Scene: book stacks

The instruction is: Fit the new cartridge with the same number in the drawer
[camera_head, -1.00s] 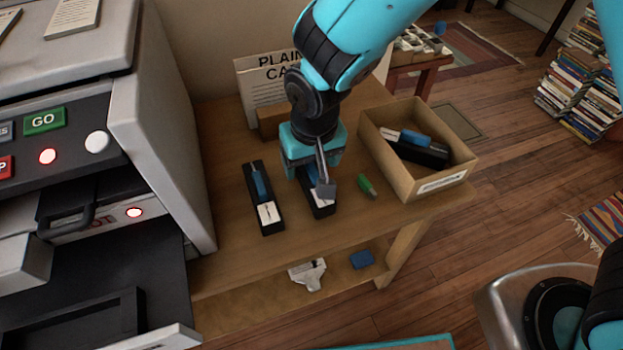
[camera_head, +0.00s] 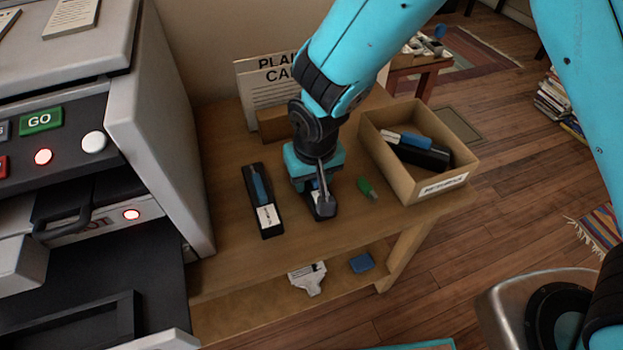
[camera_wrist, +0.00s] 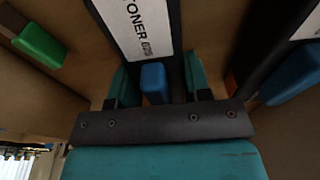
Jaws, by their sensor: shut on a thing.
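My gripper (camera_head: 318,190) is over a black toner cartridge with a blue grip and white label, on the wooden table. The open drawer (camera_head: 70,325) of the grey machine, with a dark recess, is at the lower left. Whether the held cartridge is lifted, I cannot tell.
A cardboard box (camera_head: 440,183) with a black cartridge (camera_head: 420,155) inside stands on the right. A green object (camera_head: 367,187) lies between it and my gripper. A sign (camera_head: 262,95) stands behind. The lower shelf holds a white object (camera_head: 308,278) and a blue one (camera_head: 361,262).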

